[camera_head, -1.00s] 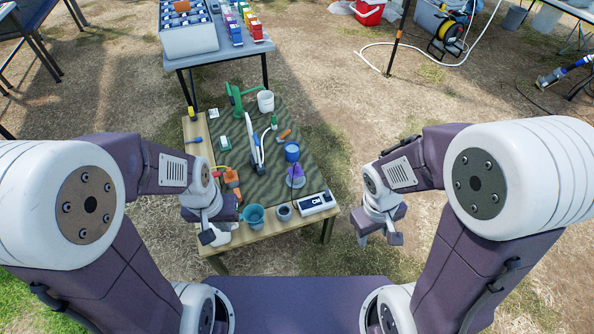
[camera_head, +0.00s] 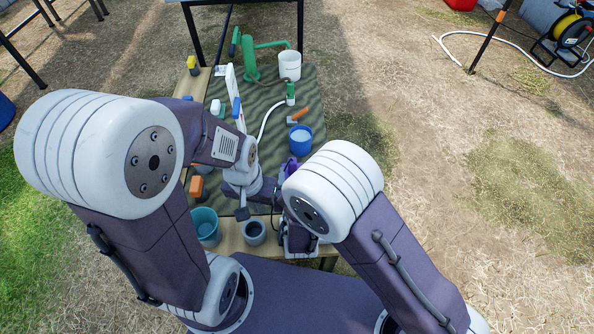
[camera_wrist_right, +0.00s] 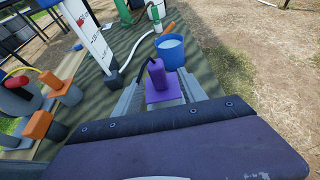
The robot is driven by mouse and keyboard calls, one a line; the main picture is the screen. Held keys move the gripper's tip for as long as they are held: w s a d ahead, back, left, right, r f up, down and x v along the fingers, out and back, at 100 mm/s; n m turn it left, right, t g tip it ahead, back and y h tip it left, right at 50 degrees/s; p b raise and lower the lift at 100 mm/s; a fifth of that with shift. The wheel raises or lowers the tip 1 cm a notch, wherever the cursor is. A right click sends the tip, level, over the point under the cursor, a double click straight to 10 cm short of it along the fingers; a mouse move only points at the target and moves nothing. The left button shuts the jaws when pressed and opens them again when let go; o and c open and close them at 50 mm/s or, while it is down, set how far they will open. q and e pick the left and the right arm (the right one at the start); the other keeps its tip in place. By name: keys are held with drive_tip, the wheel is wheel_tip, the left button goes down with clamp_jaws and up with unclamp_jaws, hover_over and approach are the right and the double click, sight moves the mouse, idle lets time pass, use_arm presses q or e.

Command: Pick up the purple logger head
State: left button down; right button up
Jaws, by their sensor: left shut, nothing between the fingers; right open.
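The purple logger head (camera_wrist_right: 157,82) stands upright on the striped mat in the right wrist view, with a square base and a dark cable at its top. In the head view only a bit of the logger head (camera_head: 291,166) shows beside my right arm. My right gripper (camera_wrist_right: 160,88) is open, its two fingers on either side of the logger head; I cannot tell whether they touch it. In the head view my left gripper (camera_head: 242,213) is shut and empty, low over the near part of the table, left of the right gripper.
A blue cup (camera_head: 301,139) stands just beyond the logger head. A teal bucket (camera_head: 205,226) and a grey cup (camera_head: 254,232) stand at the table's near edge. A green pump (camera_head: 249,60) and white bucket (camera_head: 290,65) stand behind.

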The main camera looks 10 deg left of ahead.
sight(294, 169)
drive_tip(key=x, duration=0.3)
drive_tip(key=shift+f+b, duration=0.1)
drive_tip(key=shift+b, duration=0.3)
drive_tip(key=shift+w+f, duration=0.1)
drive_tip(key=shift+f, duration=0.05)
use_arm(q)
wheel_tip(294, 169, down, 4)
drive_tip(key=b, duration=0.3)
drive_tip(key=shift+f, duration=0.2)
use_arm(e)
drive_tip(key=x, duration=0.4)
drive_tip(key=shift+a+f, duration=0.15)
drive_tip(key=shift+a, duration=0.1)
drive_tip(key=shift+w, duration=0.25)
use_arm(q)
drive_tip(key=shift+r, duration=0.1)
use_arm(e)
clamp_jaws()
